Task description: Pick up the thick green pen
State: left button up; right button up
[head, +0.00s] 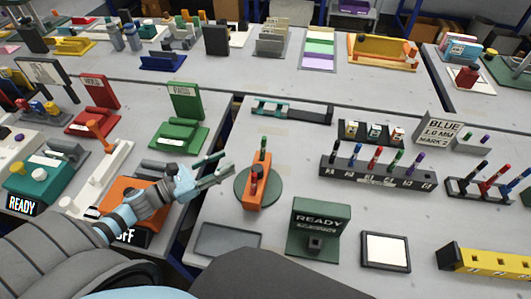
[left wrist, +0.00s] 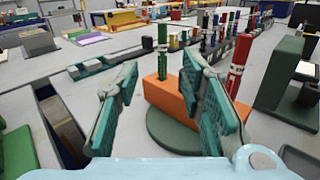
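A green pen (head: 263,144) stands upright in the far end of an orange block (head: 257,190) on a round green disc (head: 243,196). A red pen (head: 254,179) stands in the near end. In the left wrist view, the green pen (left wrist: 162,42) shows between and beyond the fingertips, and the red pen (left wrist: 237,62) to the right. My left gripper (head: 228,163) is open and empty, left of the block and apart from the green pen. Another green pen (head: 394,160) stands in the dark rack. My right gripper is not in view.
The dark rack (head: 375,177) holds several pens. A teal-and-black rail (head: 291,110) lies behind the disc. Bare table lies between the rail and block.

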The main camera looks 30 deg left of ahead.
aim_at(262, 144)
pick_arm(q)
jog(key=x, duration=1.3)
jog(key=shift+d+r, duration=0.1)
jog(key=shift+r, duration=0.3)
jog(key=shift+w+d+f, duration=0.15)
jog(key=shift+w+d, duration=0.1)
grip_shut()
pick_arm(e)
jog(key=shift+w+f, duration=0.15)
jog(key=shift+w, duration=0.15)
